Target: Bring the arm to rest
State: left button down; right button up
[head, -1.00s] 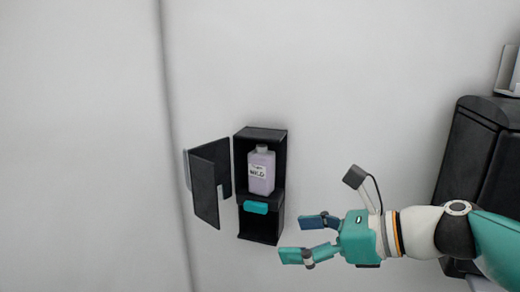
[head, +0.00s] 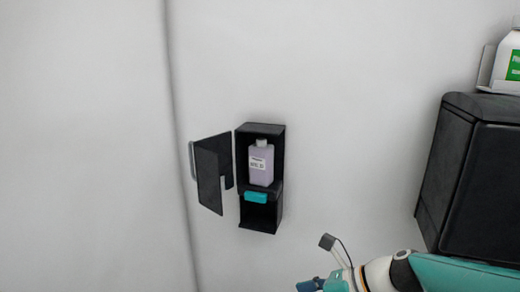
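My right arm comes in at the lower right. My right gripper (head: 312,286) is at the bottom edge, mostly cut off, so its opening does not show. It is below and to the right of a black wall dispenser (head: 259,214) and apart from it. The dispenser's door (head: 212,172) stands open to the left. A pale purple bottle (head: 261,170) with a white label stands upright inside, above a teal push bar (head: 256,197). My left gripper is not in view.
A large black wall unit (head: 475,180) is at the right, above my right arm. A white bottle with a green label (head: 512,62) stands in a holder on top of it. The pale wall left of the dispenser is clear.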

jog(key=s+d+f+n+g+h, duration=0.1)
jog(key=s+f+n, duration=0.5)
jog(key=f, duration=0.6)
jog(key=s+d+f+n+g+h, duration=0.1)
jog(key=s+d+f+n+h, duration=0.1)
jog(key=s+f+n, duration=0.5)
jog(key=s+d+f+n+h, duration=0.1)
jog(key=s+f+n+h, duration=0.2)
jog(key=f, duration=1.5)
jog(key=s+n, duration=0.3)
jog(key=n, duration=0.4)
jog(key=shift+s+d+g, duration=0.35)
jog(key=shift+s+g, duration=0.05)
jog(key=shift+f, duration=0.1)
